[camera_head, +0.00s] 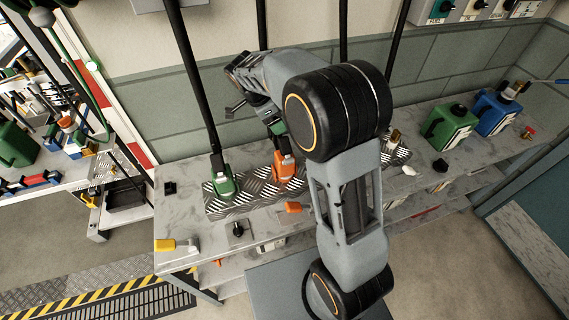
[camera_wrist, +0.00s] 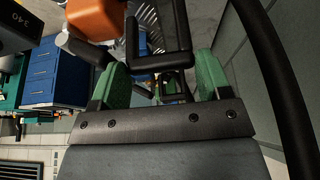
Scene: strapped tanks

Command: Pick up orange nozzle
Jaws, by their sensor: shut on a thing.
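The orange nozzle (camera_head: 285,168) stands on the ribbed metal plate on the workbench, below my gripper (camera_head: 276,128) in the head view. In the wrist view its orange body (camera_wrist: 95,18) shows at the top left, with black handle bars running down between the fingers. My gripper (camera_wrist: 163,78) has green finger pads on either side of the black handle part and is shut on it. The exact contact is partly hidden. My arm covers part of the bench to the right of the nozzle.
A green nozzle (camera_head: 224,184) with a black hose stands just left on the same plate (camera_head: 243,204). A small orange piece (camera_head: 293,207) lies in front. Green (camera_head: 449,128) and blue (camera_head: 497,112) canisters stand at the right. A yellow-ended item (camera_head: 170,245) lies at the front left corner.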

